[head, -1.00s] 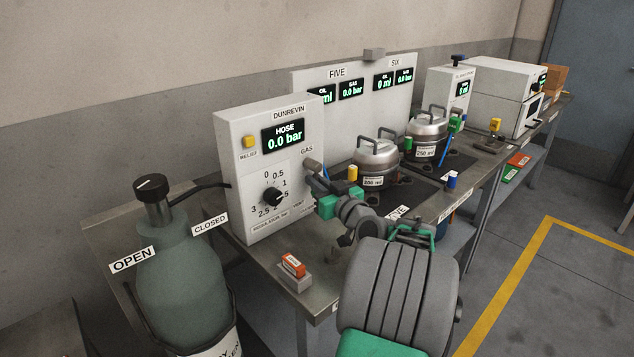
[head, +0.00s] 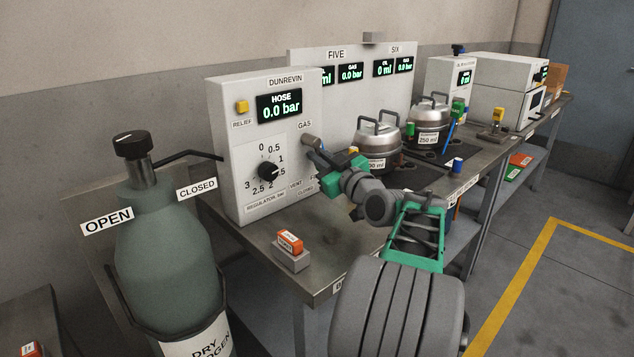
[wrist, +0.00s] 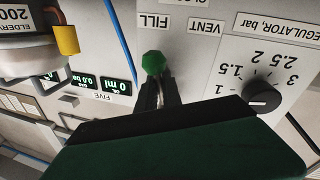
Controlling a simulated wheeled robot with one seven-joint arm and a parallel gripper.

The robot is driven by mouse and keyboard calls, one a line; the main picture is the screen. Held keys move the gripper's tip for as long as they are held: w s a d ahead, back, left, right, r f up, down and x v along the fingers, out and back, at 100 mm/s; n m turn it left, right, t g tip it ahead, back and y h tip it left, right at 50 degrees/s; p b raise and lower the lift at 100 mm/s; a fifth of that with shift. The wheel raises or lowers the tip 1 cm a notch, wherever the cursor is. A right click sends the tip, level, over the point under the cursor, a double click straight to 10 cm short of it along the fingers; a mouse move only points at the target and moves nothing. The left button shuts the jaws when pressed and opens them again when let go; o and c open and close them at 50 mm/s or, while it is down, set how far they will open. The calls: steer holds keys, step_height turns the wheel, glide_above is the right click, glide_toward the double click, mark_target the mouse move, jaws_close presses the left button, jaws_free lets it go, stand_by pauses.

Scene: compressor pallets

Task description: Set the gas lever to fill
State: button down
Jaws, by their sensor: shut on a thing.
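The gas lever (wrist: 154,62) shows in the wrist view as a green knob on the panel of the white Dunrevin regulator box (head: 228,150). My gripper (wrist: 159,90) is shut on it, its dark fingers reaching up from below in that view. The labels there appear upside down. The knob lies just below the FILL label (wrist: 155,22), with the VENT label (wrist: 207,27) to its right. In the head view my gripper (head: 318,156) is at the right part of the panel, below the GAS label (head: 305,125); its fingers largely hide the lever there.
The black regulator dial (head: 268,170) is left of my gripper, and the hose display (head: 279,106) reads 0.0 bar. Metal pots (head: 378,145) stand close behind my arm. A green gas cylinder (head: 160,245) is at the left. The floor at right is clear.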

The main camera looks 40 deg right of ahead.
steer(key=n+b, duration=0.1)
steer(key=b, duration=0.2)
steer(key=d+n+b, duration=0.1)
steer(key=n+b, duration=0.1)
steer(key=b, duration=0.1)
steer(key=shift+f, duration=0.2)
steer(key=n+b, duration=0.1)
steer(key=r+b, duration=0.1)
steer(key=shift+d+n+t+y+b, duration=0.25)
steer(key=shift+n+t+y+b, duration=0.05)
steer(key=shift+n+b, duration=0.1)
steer(key=shift+r, duration=0.15)
steer(key=c, duration=1.8)
jaws_free()
steer(key=s, duration=0.5)
steer(key=s+a+f, duration=0.1)
steer(key=s, duration=0.1)
steer(key=shift+s+p, duration=0.35)
